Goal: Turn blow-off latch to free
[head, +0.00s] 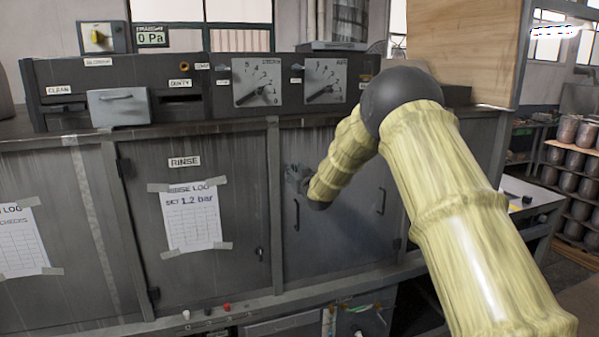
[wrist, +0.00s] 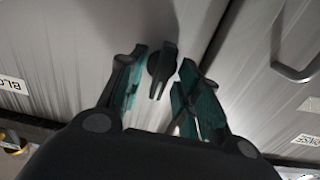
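The black blow-off latch (wrist: 162,68) shows in the wrist view as a round knob with a long grip bar, on a grey door panel. Its bar runs nearly up and down in that picture, leaning slightly. My gripper (wrist: 164,60) is open, its teal-padded fingers on either side of the latch with visible gaps. I cannot tell how deep the fingers reach. A label starting "BLO" (wrist: 14,86) sits at the left edge. In the head view my gripper (head: 298,176) is at the upper left of the right-hand door, and the latch cannot be made out there.
A bar handle (wrist: 294,72) is at the right of the wrist view. In the head view, the rinse door (head: 150,255) with its paper log (head: 191,217) is to the left. A dial panel (head: 290,83) sits above. My arm covers the right side.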

